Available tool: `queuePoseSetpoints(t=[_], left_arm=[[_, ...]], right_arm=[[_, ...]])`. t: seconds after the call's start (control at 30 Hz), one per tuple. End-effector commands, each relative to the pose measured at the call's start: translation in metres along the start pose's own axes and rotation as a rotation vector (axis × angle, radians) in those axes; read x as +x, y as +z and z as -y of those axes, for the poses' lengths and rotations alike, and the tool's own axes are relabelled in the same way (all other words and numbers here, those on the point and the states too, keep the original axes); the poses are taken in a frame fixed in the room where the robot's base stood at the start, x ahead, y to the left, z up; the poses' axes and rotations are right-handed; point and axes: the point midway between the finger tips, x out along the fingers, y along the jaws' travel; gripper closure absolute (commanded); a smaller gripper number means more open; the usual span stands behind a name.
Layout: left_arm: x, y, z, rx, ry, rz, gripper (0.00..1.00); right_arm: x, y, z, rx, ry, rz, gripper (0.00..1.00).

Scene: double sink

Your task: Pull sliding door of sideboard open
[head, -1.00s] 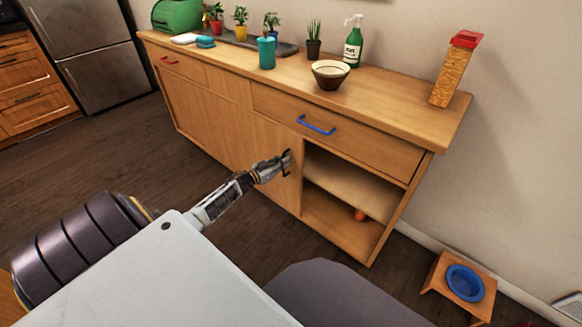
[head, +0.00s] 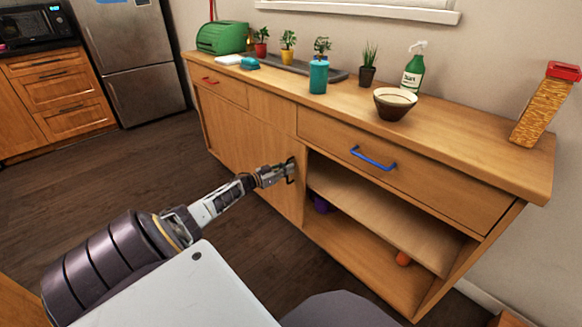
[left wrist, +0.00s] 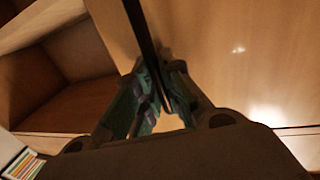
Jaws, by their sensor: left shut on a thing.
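The wooden sideboard (head: 470,135) stands along the wall in the head view. Its sliding door (head: 285,143) is partly open, with a wide opening to the right of the door's edge. My left gripper (head: 289,172) is at the door's right edge, shut on the dark upright handle (head: 292,160). In the left wrist view the dark handle (left wrist: 141,30) runs down between my left gripper's fingers (left wrist: 158,92), beside the door panel (left wrist: 225,50). My right gripper is not in view.
In the opening are a shelf (head: 385,212), a purple thing (head: 320,203) and an orange thing (head: 403,257). A drawer with a blue handle (head: 373,160) is above. A bowl (head: 394,103), bottle (head: 413,72) and plants stand on top. The floor (head: 110,185) at left is clear.

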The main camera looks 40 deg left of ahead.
Motion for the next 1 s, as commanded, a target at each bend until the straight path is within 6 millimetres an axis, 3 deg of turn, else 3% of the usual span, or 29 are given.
queuePoseSetpoints(t=[0.5, 0.53, 0.7, 1.0], left_arm=[[-0.0009, 0.0001, 0.0053, -0.001, 0.001, 0.001, 1.0], [-0.0009, 0.0001, 0.0053, -0.001, 0.001, 0.001, 0.89], [-0.0009, 0.0002, 0.0052, -0.001, 0.001, 0.001, 0.68], [-0.0012, 0.0005, 0.0052, -0.001, 0.001, 0.001, 0.68]], right_arm=[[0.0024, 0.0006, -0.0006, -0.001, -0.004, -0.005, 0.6], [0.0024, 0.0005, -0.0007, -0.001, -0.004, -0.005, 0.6], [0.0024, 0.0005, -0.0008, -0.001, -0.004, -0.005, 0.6], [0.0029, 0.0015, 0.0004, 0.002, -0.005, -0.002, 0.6]])
